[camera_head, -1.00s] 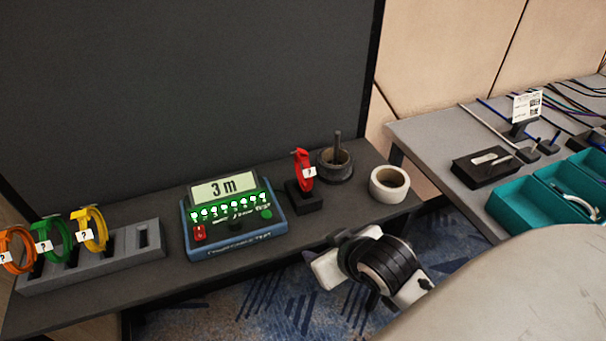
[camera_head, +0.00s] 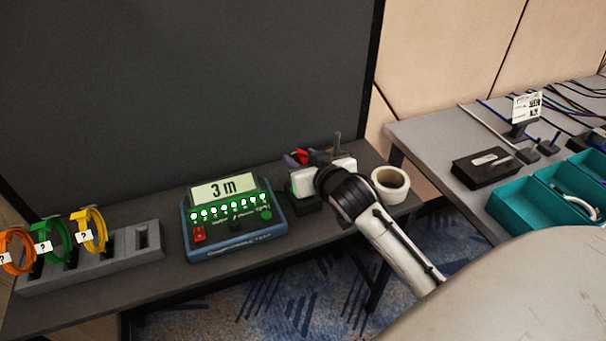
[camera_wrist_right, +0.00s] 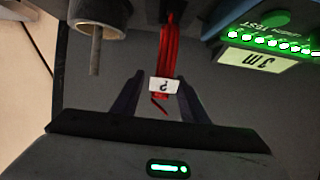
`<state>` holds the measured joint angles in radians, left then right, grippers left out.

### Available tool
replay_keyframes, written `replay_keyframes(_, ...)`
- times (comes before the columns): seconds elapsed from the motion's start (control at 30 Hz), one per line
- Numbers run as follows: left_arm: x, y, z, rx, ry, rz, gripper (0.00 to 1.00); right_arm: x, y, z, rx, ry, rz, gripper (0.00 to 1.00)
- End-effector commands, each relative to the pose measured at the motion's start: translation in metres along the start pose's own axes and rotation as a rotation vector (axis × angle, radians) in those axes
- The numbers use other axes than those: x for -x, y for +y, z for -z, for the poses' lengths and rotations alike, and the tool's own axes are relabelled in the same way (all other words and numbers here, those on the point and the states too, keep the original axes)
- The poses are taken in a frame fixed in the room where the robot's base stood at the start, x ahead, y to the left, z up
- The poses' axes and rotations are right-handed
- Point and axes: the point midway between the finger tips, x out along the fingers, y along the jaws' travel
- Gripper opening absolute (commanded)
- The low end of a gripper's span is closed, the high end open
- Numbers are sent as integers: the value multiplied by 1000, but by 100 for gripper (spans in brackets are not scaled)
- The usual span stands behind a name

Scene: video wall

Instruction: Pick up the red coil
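The red coil (camera_head: 303,156) stands at its black stand (camera_head: 305,203) on the dark table, mostly hidden behind my right gripper in the head view. In the right wrist view the red coil (camera_wrist_right: 170,45) with its white "?" tag (camera_wrist_right: 164,85) lies between the two dark fingers of my right gripper (camera_wrist_right: 160,95). Gaps show on both sides of the coil, so the gripper is open and not closed on it. In the head view my right gripper (camera_head: 322,172) is just in front of the coil. My left gripper is not in view.
A blue tester (camera_head: 236,245) reading "3 m" stands left of the coil. Orange, green and yellow coils (camera_head: 92,230) stand in a grey rack (camera_head: 120,255).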

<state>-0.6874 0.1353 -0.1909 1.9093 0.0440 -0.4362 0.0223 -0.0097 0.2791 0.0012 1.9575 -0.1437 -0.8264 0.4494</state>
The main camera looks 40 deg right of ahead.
Motion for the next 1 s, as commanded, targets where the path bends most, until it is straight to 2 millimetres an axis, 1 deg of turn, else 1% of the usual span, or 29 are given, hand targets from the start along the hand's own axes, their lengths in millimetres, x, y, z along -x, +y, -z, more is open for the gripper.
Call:
replay_keyframes(0.03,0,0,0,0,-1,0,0,-9,0,1,2,0,-2,40)
replay_keyframes(0.1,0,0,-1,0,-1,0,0,-19,0,0,2,0,-1,40)
replay_keyframes(0.2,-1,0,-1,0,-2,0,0,-29,-1,0,1,-1,-1,40)
replay_keyframes(0.3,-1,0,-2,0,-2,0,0,-33,-1,-1,1,-1,0,40)
replay_keyframes(0.47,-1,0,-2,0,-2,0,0,-32,-1,-1,1,-1,0,40)
replay_keyframes(0.5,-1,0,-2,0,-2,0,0,-32,-1,-1,1,-1,0,38)
replay_keyframes(0.57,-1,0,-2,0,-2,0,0,-32,-1,-1,1,-1,0,28)
replay_keyframes(0.7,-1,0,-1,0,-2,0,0,-32,-1,-1,1,-1,-1,4)
replay_keyframes(0.73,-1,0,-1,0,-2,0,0,-32,-1,-1,1,-1,-1,0)
replay_keyframes(1.0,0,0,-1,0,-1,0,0,-32,-1,1,1,1,-1,0)
